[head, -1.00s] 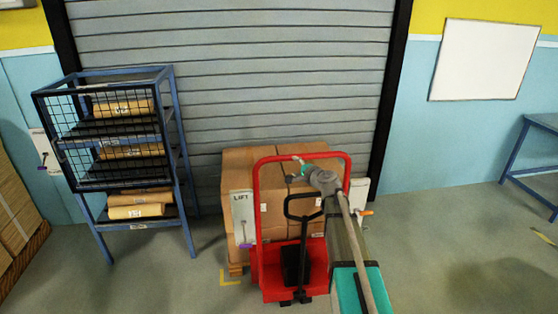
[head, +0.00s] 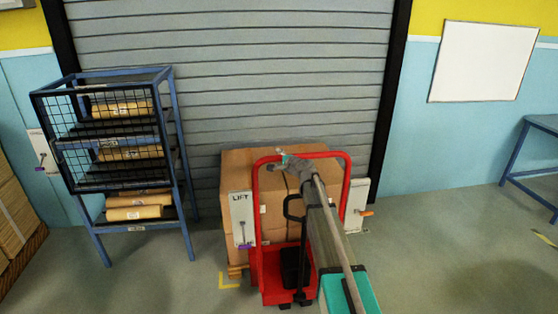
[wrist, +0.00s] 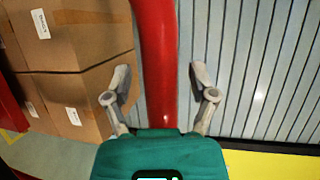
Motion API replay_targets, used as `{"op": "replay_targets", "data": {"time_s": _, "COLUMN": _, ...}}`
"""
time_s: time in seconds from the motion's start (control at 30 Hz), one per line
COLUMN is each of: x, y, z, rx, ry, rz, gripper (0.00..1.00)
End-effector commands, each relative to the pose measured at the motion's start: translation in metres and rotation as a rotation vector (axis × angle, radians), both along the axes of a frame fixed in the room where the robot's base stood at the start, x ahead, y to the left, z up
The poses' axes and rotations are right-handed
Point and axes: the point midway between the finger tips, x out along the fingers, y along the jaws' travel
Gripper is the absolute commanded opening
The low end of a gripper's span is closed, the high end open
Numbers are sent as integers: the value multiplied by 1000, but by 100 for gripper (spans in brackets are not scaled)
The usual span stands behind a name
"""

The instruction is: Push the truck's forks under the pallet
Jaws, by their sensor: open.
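The red truck (head: 257,200) stands in front of the stacked cartons, its low red base (head: 278,291) near the floor. The pallet (head: 236,271) shows only as a small wooden corner under the cartons (head: 236,165); its openings and the forks are hidden. My gripper (head: 282,155) is at the top bar of the truck's red frame. In the wrist view, my gripper (wrist: 160,78) is open, with the red bar (wrist: 154,60) between its spread fingers. The fingers look clear of the bar on both sides.
A LIFT panel (head: 242,219) stands left of the truck, and another panel with an orange lever (head: 366,212) stands right. A blue wire rack (head: 80,140) with kraft rolls is at left. A grey shutter (head: 230,70) is behind.

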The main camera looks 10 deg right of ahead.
Motion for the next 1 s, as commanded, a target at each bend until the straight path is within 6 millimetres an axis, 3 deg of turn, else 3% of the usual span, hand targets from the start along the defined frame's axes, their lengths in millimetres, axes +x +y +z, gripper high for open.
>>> {"op": "replay_targets", "data": {"time_s": 0.3, "x": 1, "y": 1, "z": 0, "rx": 0, "ry": 0, "rz": 0, "gripper": 72}}
{"op": "replay_targets", "data": {"time_s": 0.7, "x": 1, "y": 2, "z": 0, "rx": 0, "ry": 0, "rz": 1, "gripper": 0}}
{"op": "replay_targets", "data": {"time_s": 1.0, "x": 10, "y": 2, "z": 0, "rx": 0, "ry": 0, "rz": 1, "gripper": 0}}
